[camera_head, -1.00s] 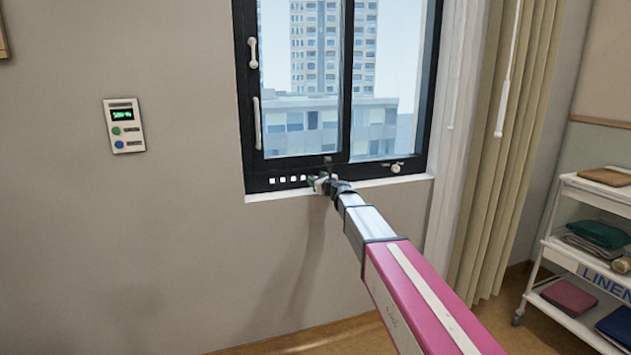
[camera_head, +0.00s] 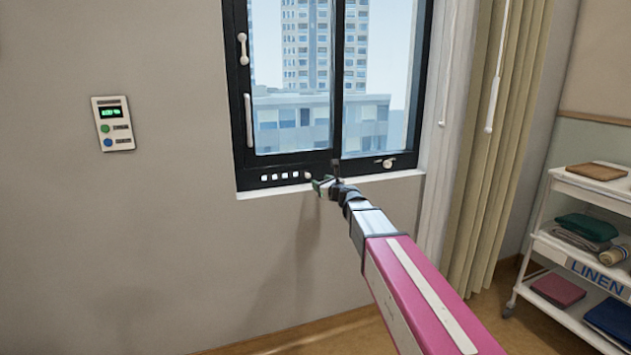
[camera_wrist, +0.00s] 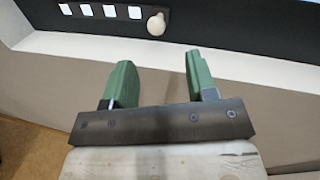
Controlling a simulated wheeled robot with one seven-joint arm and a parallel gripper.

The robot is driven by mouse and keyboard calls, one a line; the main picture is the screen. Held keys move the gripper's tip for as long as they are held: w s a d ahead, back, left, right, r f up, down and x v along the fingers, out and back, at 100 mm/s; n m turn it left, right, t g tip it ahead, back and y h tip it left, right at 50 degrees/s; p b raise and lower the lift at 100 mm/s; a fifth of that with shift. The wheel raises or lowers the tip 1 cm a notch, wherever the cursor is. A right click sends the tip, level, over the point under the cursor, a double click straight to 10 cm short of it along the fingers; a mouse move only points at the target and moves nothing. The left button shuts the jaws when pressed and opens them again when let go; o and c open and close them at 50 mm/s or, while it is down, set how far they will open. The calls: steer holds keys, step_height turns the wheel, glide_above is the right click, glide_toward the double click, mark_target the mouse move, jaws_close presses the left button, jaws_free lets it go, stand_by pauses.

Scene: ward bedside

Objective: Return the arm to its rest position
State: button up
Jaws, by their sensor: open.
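My gripper (camera_head: 322,187) is at the end of my outstretched pink and silver arm, in front of the window's lower frame in the head view. In the wrist view, my gripper (camera_wrist: 160,80) shows two green fingers spread apart with nothing between them. A small round white knob (camera_wrist: 156,24) on the dark window frame lies just beyond the fingers, apart from them. The knob (camera_head: 308,175) also shows in the head view, close to the fingertips. The window (camera_head: 291,155) has a black frame, with its white sill (camera_head: 390,178) below.
A wall panel (camera_head: 113,124) with a green display is at left. A beige curtain (camera_head: 490,150) hangs right of the window. A linen trolley (camera_head: 555,262) with folded cloths stands at far right. The wall below the window is bare.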

steer(key=shift+s+d, duration=0.25)
steer(key=shift+s, duration=0.1)
steer(key=s+d+f+n+g+h, duration=0.2)
steer(key=s+d+f+n+g, duration=0.2)
steer(key=s+f+n, duration=0.6)
steer(key=s+d+f+n+g+h, duration=0.1)
steer(key=s+d+f+n+g, duration=0.45)
steer(key=f, duration=0.55)
steer(key=s+d+f+n+g+h, duration=0.2)
steer(key=s+d+f+n, duration=0.3)
steer(key=s, duration=0.3)
steer(key=s+d+f+n+g+h, duration=0.3)
steer(key=s+d+f+n+h, duration=0.2)
steer(key=s+d, duration=0.3)
steer(key=shift+s+f+n, duration=0.5)
steer(key=shift+s+n, duration=0.1)
steer(key=shift+n, duration=0.05)
